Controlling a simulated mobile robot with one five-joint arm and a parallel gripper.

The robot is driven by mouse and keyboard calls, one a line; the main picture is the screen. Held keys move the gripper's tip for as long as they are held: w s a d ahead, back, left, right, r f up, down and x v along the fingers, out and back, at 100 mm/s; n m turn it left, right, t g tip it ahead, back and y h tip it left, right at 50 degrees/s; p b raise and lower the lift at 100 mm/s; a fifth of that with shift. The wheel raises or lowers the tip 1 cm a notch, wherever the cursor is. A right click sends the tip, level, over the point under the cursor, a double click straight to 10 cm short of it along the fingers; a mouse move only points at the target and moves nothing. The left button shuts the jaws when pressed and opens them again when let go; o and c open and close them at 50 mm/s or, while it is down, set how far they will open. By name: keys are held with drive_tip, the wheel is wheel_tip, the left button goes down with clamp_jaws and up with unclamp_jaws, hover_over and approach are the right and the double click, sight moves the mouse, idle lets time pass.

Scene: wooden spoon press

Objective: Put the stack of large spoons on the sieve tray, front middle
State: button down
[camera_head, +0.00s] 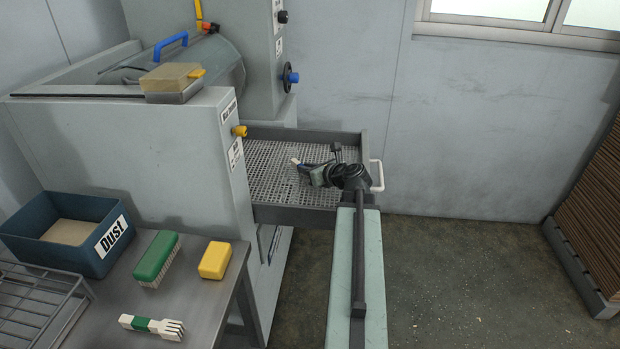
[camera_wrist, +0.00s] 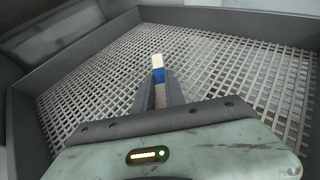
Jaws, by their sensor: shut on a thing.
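The sieve tray (camera_head: 265,177) is a dark-framed tray with a pale mesh floor, pulled out from the machine's front. Its mesh also fills the wrist view (camera_wrist: 90,85). My gripper (camera_head: 304,166) is over the tray's mesh, reaching in from the front right. In the wrist view my gripper (camera_wrist: 159,88) is shut on the stack of large spoons (camera_wrist: 157,61), a narrow pale wooden piece with a blue band. Its pale end also shows in the head view (camera_head: 295,161). The rest of the stack is hidden between the fingers. I cannot tell whether it touches the mesh.
The tray has raised dark walls and a white handle (camera_head: 377,176) at its right end. The mesh around my gripper is bare. A steel table at lower left holds a blue dust bin (camera_head: 35,235), a green brush (camera_head: 155,256), a yellow block (camera_head: 215,260) and a fork-like tool (camera_head: 152,326).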

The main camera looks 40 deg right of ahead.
wheel_tip(320, 180, down, 2)
drive_tip(key=shift+f+b, duration=0.1)
drive_tip(key=shift+b, duration=0.35)
drive_tip(key=shift+r, duration=0.25)
drive_tip(key=shift+f, duration=0.2)
drive_tip(key=c, duration=1.4)
unclamp_jaws()
drive_tip(key=shift+r, duration=0.1)
